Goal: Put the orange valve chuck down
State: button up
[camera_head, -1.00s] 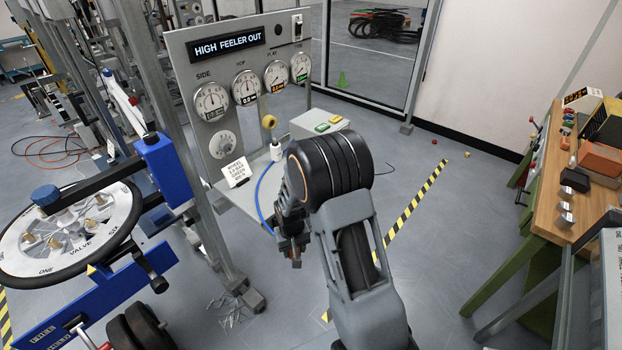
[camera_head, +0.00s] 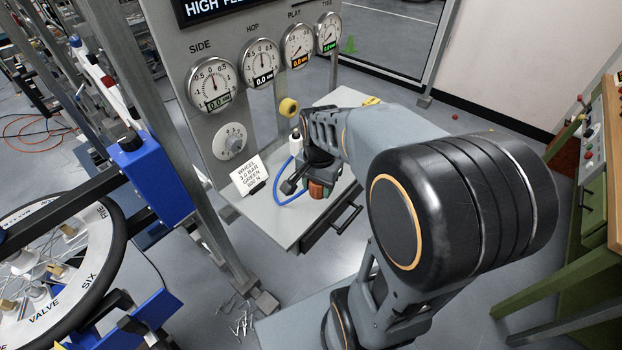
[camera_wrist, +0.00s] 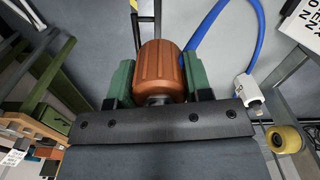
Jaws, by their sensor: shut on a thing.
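The orange valve chuck (camera_wrist: 162,72) is a ribbed orange cylinder, held between the two green-padded fingers of my gripper (camera_wrist: 160,85) in the wrist view. In the head view the chuck (camera_head: 317,189) shows small below my gripper (camera_head: 300,185), over the grey shelf (camera_head: 285,228) of the gauge panel. I cannot tell whether the chuck touches the shelf. A blue hose (camera_head: 278,185) curves beside it, with a white fitting (camera_head: 296,143) at its upper end. My arm hides part of the shelf.
The gauge panel (camera_head: 180,130) stands behind the shelf, with a white card (camera_head: 249,174) at its foot. A yellow roller (camera_head: 288,107) juts out nearby. A drawer handle (camera_head: 346,218) is at the shelf's front. A spoked wheel (camera_head: 60,260) is at left, a bench (camera_head: 590,200) at right.

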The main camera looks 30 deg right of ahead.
jog(key=w+d+f, duration=0.1)
jog(key=w+f, duration=0.1)
jog(key=w, duration=0.1)
jog(key=w+d+f+p, duration=0.1)
jog(key=w+f, duration=0.2)
jog(key=w+d+f, duration=0.2)
jog(key=w+f, duration=0.1)
jog(key=w, duration=0.1)
jog(key=shift+w+d+f+p, duration=0.2)
jog(key=shift+f+p, duration=0.1)
jog(key=shift+f, duration=0.1)
jog(key=shift+f+p, duration=0.35)
jog(key=shift+f, duration=1.15)
jog(key=shift+f, duration=0.15)
jog(key=o, duration=1)
